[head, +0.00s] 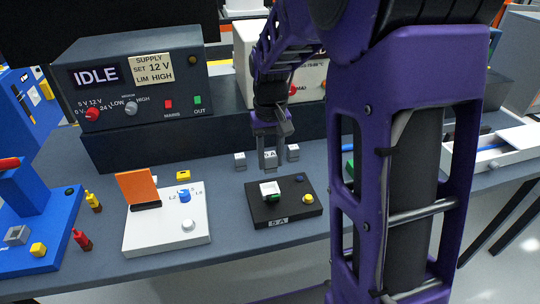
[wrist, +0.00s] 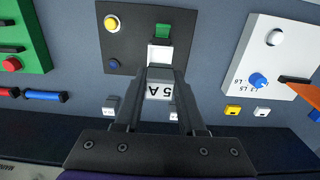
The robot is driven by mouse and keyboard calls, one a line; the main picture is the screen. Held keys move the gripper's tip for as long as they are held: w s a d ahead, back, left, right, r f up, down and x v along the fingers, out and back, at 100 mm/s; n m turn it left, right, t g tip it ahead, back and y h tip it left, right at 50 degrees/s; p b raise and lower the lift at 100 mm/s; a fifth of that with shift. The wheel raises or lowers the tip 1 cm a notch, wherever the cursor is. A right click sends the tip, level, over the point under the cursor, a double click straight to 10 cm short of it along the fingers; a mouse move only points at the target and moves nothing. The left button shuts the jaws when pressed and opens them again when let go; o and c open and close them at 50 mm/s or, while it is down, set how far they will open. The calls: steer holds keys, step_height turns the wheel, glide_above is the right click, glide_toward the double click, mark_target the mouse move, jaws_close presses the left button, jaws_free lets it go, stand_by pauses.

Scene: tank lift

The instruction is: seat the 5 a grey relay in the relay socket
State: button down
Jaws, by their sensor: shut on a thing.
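My gripper (head: 269,163) is shut on the grey 5 A relay (wrist: 159,91), whose "5 A" face shows between the fingers in the wrist view. The relay is above the back of a black board (head: 258,212) marked "5 A". The white relay socket (head: 267,187) is on that board with a green part beside it; it also shows in the wrist view (wrist: 159,54), just beyond the relay. The relay appears apart from the socket, but the exact gap is hard to tell.
Two other grey blocks (head: 239,159) (head: 293,152) stand on the bench on either side of my gripper. The black board also carries a yellow button (head: 307,199) and a blue knob. A white board (head: 165,233) with an orange plate is at left. The power supply (head: 140,90) stands behind.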

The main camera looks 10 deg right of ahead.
mark_target(270, 171)
steer(key=shift+f+b, duration=1.65)
steer(key=shift+f, duration=1.1)
steer(key=shift+f+b, duration=0.65)
steer(key=shift+f, duration=0.7)
steer(key=shift+c, duration=2.1)
jaws_free()
step_height(270, 171, up, 18)
steer(key=p, duration=0.2)
steer(key=shift+f+p, duration=0.2)
steer(key=shift+p, duration=0.1)
steer(key=shift+w, duration=0.1)
